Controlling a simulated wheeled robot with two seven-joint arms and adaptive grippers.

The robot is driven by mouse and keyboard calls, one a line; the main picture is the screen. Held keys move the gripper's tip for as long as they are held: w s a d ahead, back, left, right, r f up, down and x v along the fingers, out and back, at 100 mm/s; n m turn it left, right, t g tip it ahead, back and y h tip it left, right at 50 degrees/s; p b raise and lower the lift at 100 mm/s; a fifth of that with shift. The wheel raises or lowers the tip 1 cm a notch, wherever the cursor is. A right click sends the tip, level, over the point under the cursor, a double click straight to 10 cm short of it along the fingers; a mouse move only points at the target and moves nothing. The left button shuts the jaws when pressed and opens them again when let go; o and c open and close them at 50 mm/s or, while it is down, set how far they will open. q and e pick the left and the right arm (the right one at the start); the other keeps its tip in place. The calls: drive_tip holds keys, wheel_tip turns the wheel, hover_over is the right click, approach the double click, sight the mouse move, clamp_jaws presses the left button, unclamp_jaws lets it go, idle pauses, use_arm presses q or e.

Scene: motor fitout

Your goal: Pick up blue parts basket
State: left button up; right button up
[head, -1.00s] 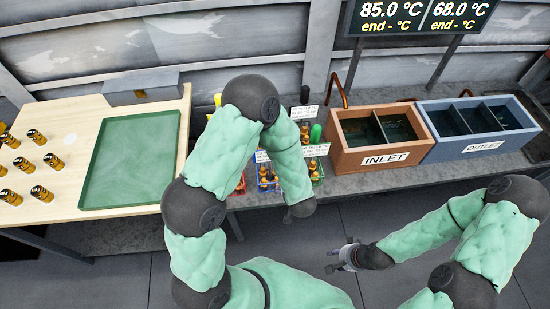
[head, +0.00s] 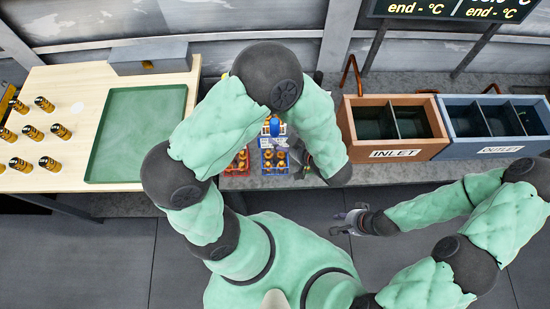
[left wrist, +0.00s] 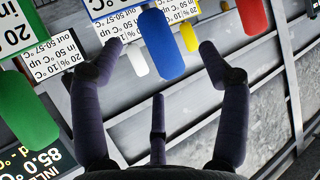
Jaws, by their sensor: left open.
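The blue parts basket (head: 274,160) stands on the grey bench in the head view, with brass-coloured parts in it and a blue handle (head: 274,127) standing up. My left gripper (head: 300,160) is at its right side, partly covered by my arm. In the left wrist view the rounded blue handle (left wrist: 161,45) lies between the spread fingers of my left gripper (left wrist: 160,55), with gaps on both sides. The basket's body is mostly out of that view. My right gripper (head: 345,222) is empty, off the bench's front edge, its fingers apart.
A red basket (head: 237,164) stands just left of the blue one. Green (left wrist: 18,108), red (left wrist: 252,15), yellow (left wrist: 189,38) and white (left wrist: 137,58) handles are near my left fingers. INLET (head: 398,154) and OUTLET (head: 500,149) bins stand right; a green tray (head: 137,130) lies left.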

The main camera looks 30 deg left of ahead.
use_arm(q)
drive_tip(key=b+x, duration=0.2)
drive_tip(key=x, duration=0.3)
drive_tip(key=shift+w+f, duration=0.15)
drive_tip(key=shift+w, duration=0.1)
drive_tip(key=shift+w+a+f, duration=0.15)
drive_tip(key=shift+w+a, duration=0.05)
drive_tip(key=shift+a, duration=0.2)
clamp_jaws()
